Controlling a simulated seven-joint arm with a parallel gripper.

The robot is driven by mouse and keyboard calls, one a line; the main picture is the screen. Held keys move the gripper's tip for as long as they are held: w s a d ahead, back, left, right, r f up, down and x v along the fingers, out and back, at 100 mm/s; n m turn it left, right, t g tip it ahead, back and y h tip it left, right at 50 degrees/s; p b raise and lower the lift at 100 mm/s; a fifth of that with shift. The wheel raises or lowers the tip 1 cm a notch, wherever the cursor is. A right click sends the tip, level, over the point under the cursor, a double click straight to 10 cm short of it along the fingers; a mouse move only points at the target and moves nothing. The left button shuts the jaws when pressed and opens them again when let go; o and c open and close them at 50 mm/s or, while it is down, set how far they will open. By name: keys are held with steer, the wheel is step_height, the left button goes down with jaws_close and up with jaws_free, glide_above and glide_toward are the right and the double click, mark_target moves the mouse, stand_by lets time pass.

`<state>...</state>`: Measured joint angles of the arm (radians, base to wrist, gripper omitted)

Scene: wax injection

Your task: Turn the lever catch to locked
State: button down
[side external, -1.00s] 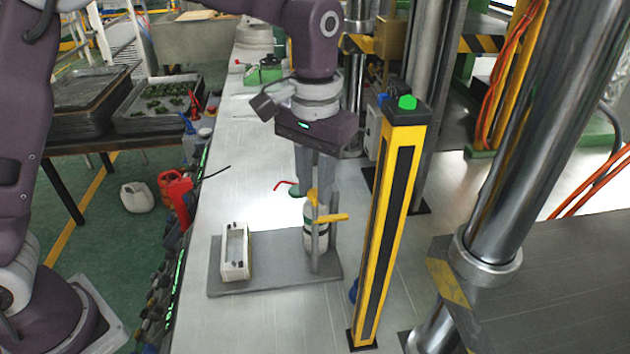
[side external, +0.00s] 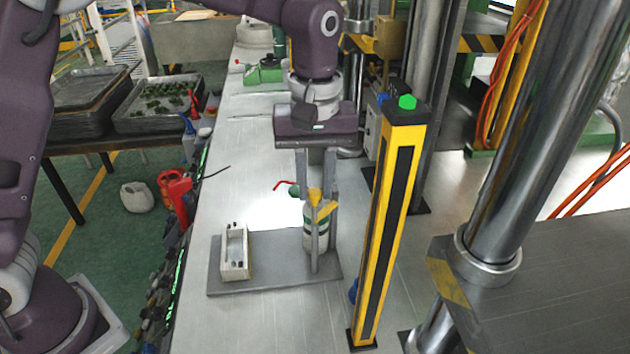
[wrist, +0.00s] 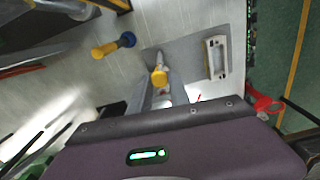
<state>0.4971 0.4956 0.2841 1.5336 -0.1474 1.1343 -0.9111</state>
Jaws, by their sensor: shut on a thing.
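The yellow lever catch (side external: 322,207) sits at the top of a post beside a white and green cylinder (side external: 316,236) on a grey base plate (side external: 275,284). My gripper (side external: 320,200) points down over it, its fingers on either side of the yellow lever and shut on it. In the wrist view the yellow lever end (wrist: 159,77) shows at my gripper (wrist: 158,90). The exact contact is partly hidden by the fingers.
A white rectangular frame (side external: 224,262) stands on the left of the base plate. A yellow and black column (side external: 384,240) with a green top rises close on the right. A small red-handled part (side external: 284,185) lies behind. The bench's front left is clear.

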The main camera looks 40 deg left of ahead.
steer(key=n, duration=0.5)
steer(key=shift+n, duration=2.3)
steer(key=c, duration=1.2)
jaws_free()
steer(key=shift+r, duration=0.1)
